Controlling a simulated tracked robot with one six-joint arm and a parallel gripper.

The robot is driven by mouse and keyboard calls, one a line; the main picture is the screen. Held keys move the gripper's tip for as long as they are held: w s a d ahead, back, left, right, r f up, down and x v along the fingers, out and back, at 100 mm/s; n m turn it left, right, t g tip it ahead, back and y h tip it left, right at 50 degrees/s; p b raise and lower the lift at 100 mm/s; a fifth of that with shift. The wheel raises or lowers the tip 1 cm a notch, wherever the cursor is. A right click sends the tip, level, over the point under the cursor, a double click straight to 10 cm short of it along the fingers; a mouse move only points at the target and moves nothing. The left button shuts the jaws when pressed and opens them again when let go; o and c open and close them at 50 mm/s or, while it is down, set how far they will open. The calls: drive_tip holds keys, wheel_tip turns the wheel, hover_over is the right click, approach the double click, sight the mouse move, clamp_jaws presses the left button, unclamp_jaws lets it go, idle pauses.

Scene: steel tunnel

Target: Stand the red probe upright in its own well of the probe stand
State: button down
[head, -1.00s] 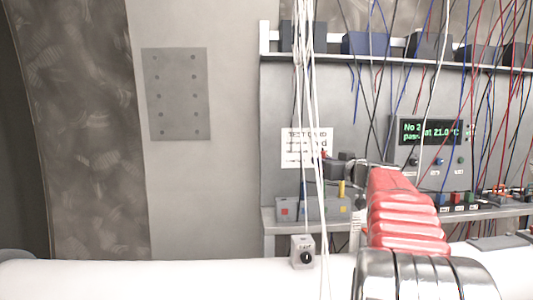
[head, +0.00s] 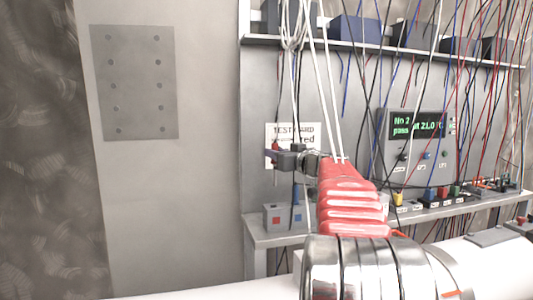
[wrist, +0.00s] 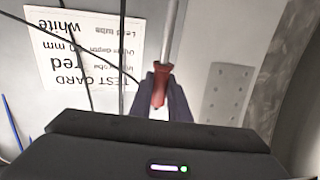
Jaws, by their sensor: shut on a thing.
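My gripper (head: 283,159) is shut on the red probe (head: 275,147), to the left of my red-sleeved arm and above the bench. In the wrist view, the probe's red handle (wrist: 161,84) sits between the dark jaws, and its metal shaft runs out to the top edge. That view is upside down, so the shaft points downward, slightly tilted in the picture. The grey probe stand (head: 284,218) is on the bench below my gripper, apart from the probe. Its front shows a red and a blue square. A blue probe (head: 296,194) appears to stand in it. My arm hides its right part.
The test card (head: 292,131) is on the wall behind my gripper. White, black, red and blue wires hang close around the arm. A meter with a green display (head: 416,125) stands to the right. A white pipe (head: 200,290) crosses the front.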

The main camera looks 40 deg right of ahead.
sight(275, 176)
drive_tip(key=shift+w+a, duration=0.2)
drive_tip(key=shift+w, duration=0.2)
drive_tip(key=shift+s, duration=0.35)
drive_tip(key=shift+f, duration=2.85)
drive_tip(key=shift+d, duration=0.1)
drive_tip(key=shift+f, duration=0.8)
wheel_tip(275, 176, down, 6)
drive_tip(key=shift+f, duration=0.2)
idle(3.0)
